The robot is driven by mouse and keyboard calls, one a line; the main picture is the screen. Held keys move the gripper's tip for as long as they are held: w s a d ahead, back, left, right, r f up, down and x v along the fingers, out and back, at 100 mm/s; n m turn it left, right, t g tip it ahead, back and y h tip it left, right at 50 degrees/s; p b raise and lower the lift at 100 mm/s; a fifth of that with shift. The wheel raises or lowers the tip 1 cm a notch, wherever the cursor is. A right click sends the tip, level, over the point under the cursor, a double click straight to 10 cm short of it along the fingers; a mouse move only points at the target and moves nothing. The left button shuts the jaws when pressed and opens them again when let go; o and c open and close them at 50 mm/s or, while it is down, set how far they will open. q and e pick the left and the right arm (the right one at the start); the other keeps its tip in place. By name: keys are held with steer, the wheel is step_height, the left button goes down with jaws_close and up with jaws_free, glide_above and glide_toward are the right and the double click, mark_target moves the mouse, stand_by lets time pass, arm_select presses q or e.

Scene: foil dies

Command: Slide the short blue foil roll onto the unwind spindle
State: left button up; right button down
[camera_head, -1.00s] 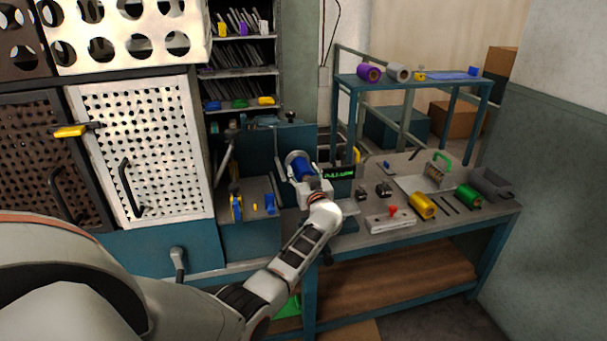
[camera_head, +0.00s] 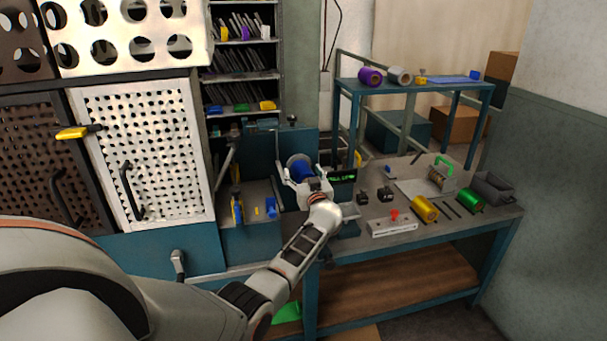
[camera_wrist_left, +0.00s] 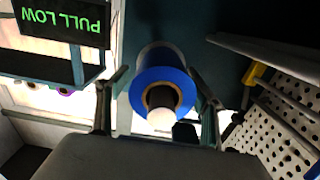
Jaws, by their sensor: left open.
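The short blue foil roll (camera_head: 301,171) sits at the unwind station, against a pale round disc (camera_head: 297,160). In the left wrist view the blue roll (camera_wrist_left: 160,84) is seen end-on, with a dark core and a pale rounded spindle tip (camera_wrist_left: 159,116) showing through the core. My left gripper (camera_head: 304,174) is open, with one finger on each side of the roll. In the wrist view both fingers of the left gripper (camera_wrist_left: 158,80) stand apart from the roll, with visible gaps. My right gripper is not in view.
A sign reading PULL LOW (camera_head: 342,177) stands just right of the gripper. The bench (camera_head: 352,237) holds a gold roll (camera_head: 424,208), a green roll (camera_head: 469,200) and a grey bin (camera_head: 495,187). Purple (camera_head: 370,77) and silver (camera_head: 399,75) rolls lie on the rear shelf. A perforated door (camera_head: 145,155) is left.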

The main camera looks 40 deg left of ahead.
arm_select(q)
steer(key=shift+d, duration=0.1)
steer(key=shift+s+d+f, duration=0.1)
steer(key=shift+s+d, duration=0.05)
steer(key=shift+s, duration=0.05)
steer(key=v, duration=1.1)
steer(key=shift+r, duration=0.2)
steer(key=shift+s+d, duration=0.15)
steer(key=shift+d, duration=0.05)
